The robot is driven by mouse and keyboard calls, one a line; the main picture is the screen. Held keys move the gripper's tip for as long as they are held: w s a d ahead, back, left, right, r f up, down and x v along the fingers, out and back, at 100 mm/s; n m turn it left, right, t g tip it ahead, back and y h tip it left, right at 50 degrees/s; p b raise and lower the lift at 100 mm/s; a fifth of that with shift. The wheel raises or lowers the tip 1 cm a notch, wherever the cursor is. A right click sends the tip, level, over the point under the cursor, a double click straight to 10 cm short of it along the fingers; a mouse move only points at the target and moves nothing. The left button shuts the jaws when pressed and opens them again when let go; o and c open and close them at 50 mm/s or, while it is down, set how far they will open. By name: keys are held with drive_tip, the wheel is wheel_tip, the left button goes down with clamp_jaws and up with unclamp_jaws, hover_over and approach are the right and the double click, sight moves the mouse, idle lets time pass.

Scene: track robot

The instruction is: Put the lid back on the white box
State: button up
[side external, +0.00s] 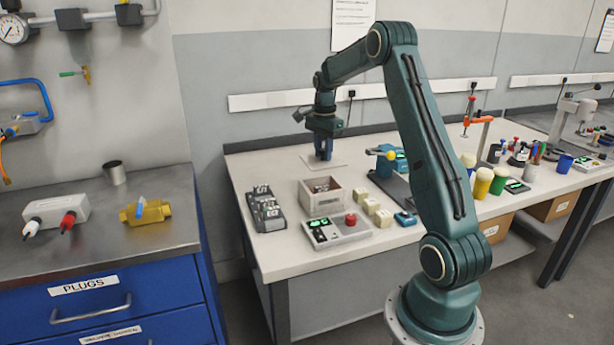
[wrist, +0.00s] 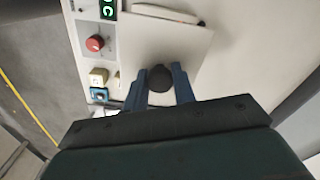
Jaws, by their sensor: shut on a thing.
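The white box (side external: 312,199) stands open on the white bench, with small things inside it. The lid (side external: 340,163) is a flat, pale square plate behind the box, at or just above the bench; I cannot tell whether it touches. In the wrist view the lid (wrist: 190,48) fills the middle, with a round black knob (wrist: 160,78) on it. My gripper (side external: 323,157) points down over the lid. Its blue fingers (wrist: 160,88) are shut on the knob, one on each side.
A grey rack of dark modules (side external: 265,212) stands left of the box. A panel with a red button (side external: 350,219) is in front, and cream blocks (side external: 382,217) and a blue-topped block (side external: 404,218) lie right. A yellow-knobbed device (side external: 388,154) stands right of my gripper.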

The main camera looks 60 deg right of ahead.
drive_tip(key=shift+f, duration=0.15)
drive_tip(key=shift+f, duration=3.15)
drive_tip(key=shift+f, duration=0.55)
idle(0.5)
drive_tip(key=o, duration=1.6)
drive_tip(key=shift+c, duration=0.2)
drive_tip(key=shift+r, duration=0.15)
drive_tip(key=shift+r, duration=3.35)
